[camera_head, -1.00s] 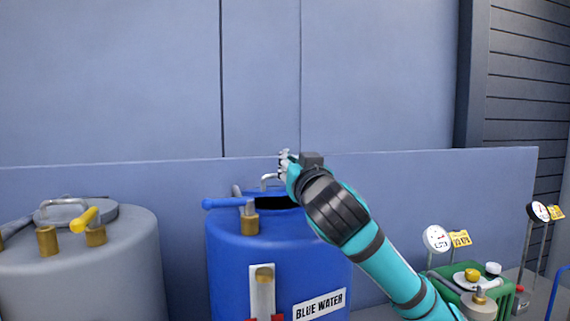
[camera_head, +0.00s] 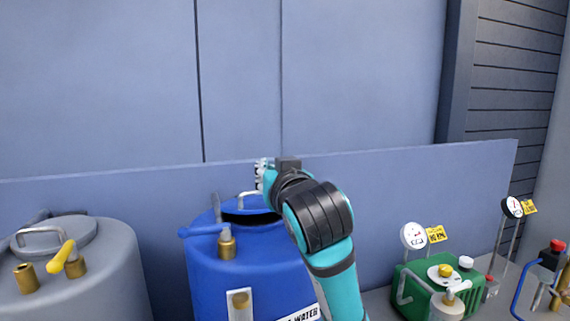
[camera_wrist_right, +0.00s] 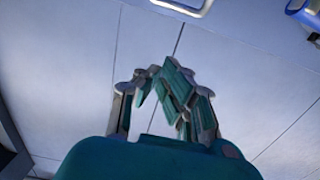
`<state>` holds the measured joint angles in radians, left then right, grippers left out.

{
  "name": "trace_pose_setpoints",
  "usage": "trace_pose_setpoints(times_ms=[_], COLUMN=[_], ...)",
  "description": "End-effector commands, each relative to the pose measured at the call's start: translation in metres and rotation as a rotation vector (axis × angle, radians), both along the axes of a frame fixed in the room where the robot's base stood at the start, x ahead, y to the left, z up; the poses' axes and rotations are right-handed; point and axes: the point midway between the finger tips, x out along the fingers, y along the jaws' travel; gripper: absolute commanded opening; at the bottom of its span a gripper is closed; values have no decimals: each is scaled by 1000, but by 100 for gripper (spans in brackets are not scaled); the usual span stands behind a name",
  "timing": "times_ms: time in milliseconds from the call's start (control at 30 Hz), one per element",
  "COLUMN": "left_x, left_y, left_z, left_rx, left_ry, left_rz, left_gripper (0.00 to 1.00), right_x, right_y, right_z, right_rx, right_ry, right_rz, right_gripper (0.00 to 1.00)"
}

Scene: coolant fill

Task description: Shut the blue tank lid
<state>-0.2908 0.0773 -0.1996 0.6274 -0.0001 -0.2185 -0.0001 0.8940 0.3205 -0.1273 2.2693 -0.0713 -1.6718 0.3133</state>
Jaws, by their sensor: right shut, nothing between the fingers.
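The blue tank (camera_head: 238,270) stands at the centre of the head view. Its blue lid (camera_head: 231,208) is tilted up, with a dark gap (camera_head: 250,218) showing beneath it. A grey metal handle (camera_head: 249,195) is on the lid, and my arm hides the lid's right part. My right gripper (camera_head: 261,174) is just above and behind the handle, apart from it as far as I can tell. In the right wrist view its fingers (camera_wrist_right: 170,90) are closed together with nothing between them. My left gripper is not in view.
A grey tank (camera_head: 75,265) with a closed lid stands at left. A green unit (camera_head: 425,290) with a gauge (camera_head: 413,236) is at right. A wall panel (camera_head: 390,190) runs behind.

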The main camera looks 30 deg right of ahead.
Motion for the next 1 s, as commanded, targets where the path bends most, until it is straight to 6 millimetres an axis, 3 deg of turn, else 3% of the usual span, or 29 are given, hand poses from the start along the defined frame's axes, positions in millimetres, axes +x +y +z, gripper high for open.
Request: trace_pose_setpoints(times_ms=[167, 600, 800, 1000], left_x=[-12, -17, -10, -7], left_y=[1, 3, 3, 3], left_z=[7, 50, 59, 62], left_rx=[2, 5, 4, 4], left_ry=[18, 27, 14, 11], left_rz=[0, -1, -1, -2], left_gripper=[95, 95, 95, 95], right_x=[14, 100, 87, 83], right_y=[-2, -25, -21, -20], right_z=[1, -4, -31, -41], right_rx=[0, -1, -2, -2], right_ry=[6, 8, 5, 1], right_rz=[1, 2, 3, 3], right_gripper=[0, 0, 0, 0])
